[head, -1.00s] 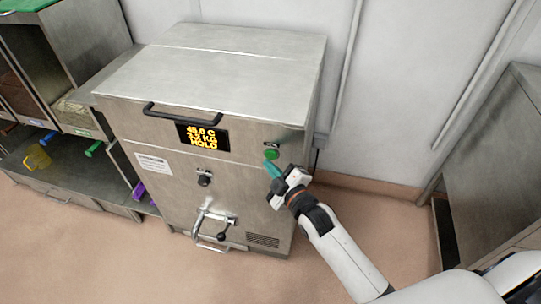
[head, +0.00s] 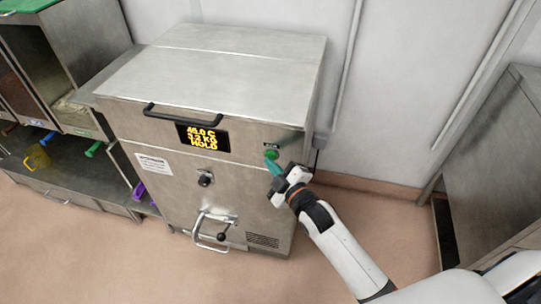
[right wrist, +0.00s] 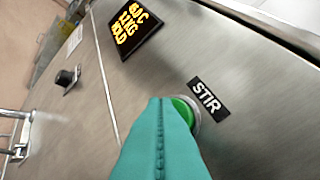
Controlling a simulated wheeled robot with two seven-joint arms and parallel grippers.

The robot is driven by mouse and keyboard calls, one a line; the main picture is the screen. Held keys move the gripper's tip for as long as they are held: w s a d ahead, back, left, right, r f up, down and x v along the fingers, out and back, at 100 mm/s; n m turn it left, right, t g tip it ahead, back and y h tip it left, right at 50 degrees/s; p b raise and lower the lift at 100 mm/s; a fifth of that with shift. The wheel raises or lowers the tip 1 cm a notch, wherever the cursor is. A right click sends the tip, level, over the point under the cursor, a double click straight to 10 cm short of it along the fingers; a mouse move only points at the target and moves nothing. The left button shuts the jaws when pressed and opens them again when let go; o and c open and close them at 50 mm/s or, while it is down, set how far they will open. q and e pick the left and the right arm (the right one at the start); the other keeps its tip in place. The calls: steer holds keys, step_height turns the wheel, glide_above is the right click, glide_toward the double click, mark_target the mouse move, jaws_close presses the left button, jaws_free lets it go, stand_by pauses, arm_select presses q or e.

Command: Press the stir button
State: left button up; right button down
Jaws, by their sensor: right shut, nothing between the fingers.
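The green stir button (head: 271,154) is on the upper right of the steel machine's front. In the right wrist view the round green button (right wrist: 190,112) sits beside a black STIR label (right wrist: 208,97). My right gripper (head: 272,165) is shut and empty, with its teal fingertips just below the button in the head view. In the right wrist view the shut fingers (right wrist: 162,118) cover part of the button. I cannot tell whether the tips touch it or whether it is pushed in. My left gripper is not in view.
The steel machine (head: 225,75) has a lid handle (head: 185,117), a lit display (head: 203,138) ending in HOLD, a black knob (head: 206,179) and a tap with a lever (head: 212,228). Shelves with coloured scoops stand at left, a steel cabinet (head: 500,160) at right. The floor in front is clear.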

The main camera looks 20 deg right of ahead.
steer(key=shift+w+d, duration=0.2)
steer(key=shift+w, duration=0.1)
stand_by(0.8)
steer(key=shift+s, duration=0.1)
steer(key=shift+s+a+p, duration=0.45)
steer(key=shift+s+p, duration=0.05)
steer(key=shift+s, duration=0.1)
steer(key=s+a+p, duration=0.1)
steer(key=s, duration=0.1)
steer(key=s+a, duration=0.2)
steer(key=shift+p, duration=0.4)
steer(key=shift+d, duration=0.1)
stand_by(0.7)
